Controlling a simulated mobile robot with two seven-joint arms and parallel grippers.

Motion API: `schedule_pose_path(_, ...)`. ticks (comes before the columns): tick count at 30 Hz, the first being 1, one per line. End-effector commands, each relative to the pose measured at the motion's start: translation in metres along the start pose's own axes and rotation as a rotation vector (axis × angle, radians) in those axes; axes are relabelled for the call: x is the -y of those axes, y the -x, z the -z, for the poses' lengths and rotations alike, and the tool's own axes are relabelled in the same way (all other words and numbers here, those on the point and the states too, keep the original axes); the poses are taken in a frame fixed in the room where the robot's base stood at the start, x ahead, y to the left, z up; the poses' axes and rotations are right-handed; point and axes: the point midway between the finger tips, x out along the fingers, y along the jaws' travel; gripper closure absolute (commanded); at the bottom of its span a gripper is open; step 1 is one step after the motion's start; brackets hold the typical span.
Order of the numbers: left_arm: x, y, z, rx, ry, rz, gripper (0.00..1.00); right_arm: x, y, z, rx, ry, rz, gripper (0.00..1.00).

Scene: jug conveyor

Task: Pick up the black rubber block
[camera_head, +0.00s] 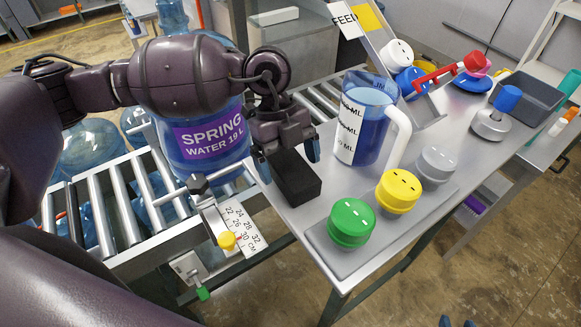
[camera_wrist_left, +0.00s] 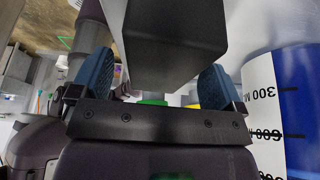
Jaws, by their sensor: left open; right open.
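The black rubber block (camera_head: 297,181) lies on the grey table near its left edge, in front of the measuring jug. My left gripper (camera_head: 288,159) is open just above it, with blue fingertips spread to either side of the block's far end. In the left wrist view the block (camera_wrist_left: 175,40) shows large between and beyond the two open fingers (camera_wrist_left: 156,64), with gaps visible beside it. I cannot tell whether any finger touches it. Two blue tips of my right gripper (camera_head: 457,322) show apart at the bottom edge of the head view.
The jug (camera_head: 370,125) of blue liquid stands close behind the block. Green (camera_head: 351,222), yellow (camera_head: 398,190) and grey (camera_head: 436,163) knobs stand to the right. A roller conveyor (camera_head: 120,205) with a large water bottle (camera_head: 205,140) runs along the left, beside a ruler gauge (camera_head: 232,222).

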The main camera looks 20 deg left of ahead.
Motion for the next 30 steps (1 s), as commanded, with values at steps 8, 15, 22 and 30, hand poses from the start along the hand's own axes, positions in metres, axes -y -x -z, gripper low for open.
schedule_pose_path(8,0.001,-0.017,0.0,-0.001,0.0,0.001,0.06,0.0,0.002,-0.003,0.009,-0.001,-0.001,0.57)
schedule_pose_path(15,0.001,-0.017,0.0,0.0,0.0,0.001,0.2,-0.001,0.006,-0.009,0.021,-0.003,-0.003,0.57)
schedule_pose_path(22,0.001,-0.016,0.0,0.0,0.0,0.001,0.55,-0.001,0.005,-0.009,0.02,-0.003,-0.003,0.57)
schedule_pose_path(30,0.001,-0.016,0.0,0.0,0.0,0.002,0.69,0.0,0.004,-0.006,0.015,-0.004,-0.002,0.57)
